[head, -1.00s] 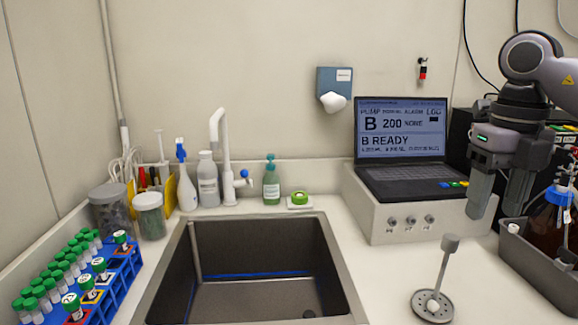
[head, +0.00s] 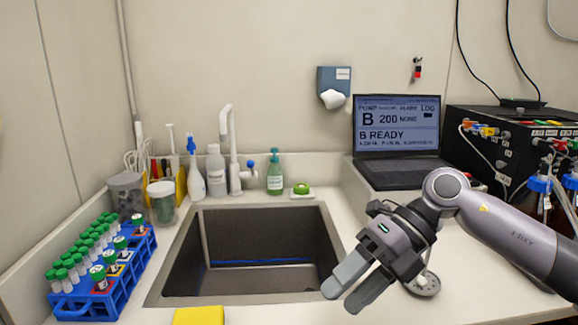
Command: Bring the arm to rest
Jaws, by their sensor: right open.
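My right gripper (head: 345,284) hangs over the right front corner of the sink (head: 335,240). Its two grey fingers are apart, with nothing between them, and point down to the left. My right arm comes in from the right edge, across the counter. Behind the gripper, a round grey stand (head: 428,284) on the counter is mostly hidden. My left gripper is not in view.
A laptop (head: 397,125) sits on a white box, beside a black unit (head: 490,150) with cables and blue-capped bottles. A blue tube rack (head: 120,285) stands at the left. A yellow object (head: 198,316) shows at the bottom edge. Bottles and a tap line the sink's back.

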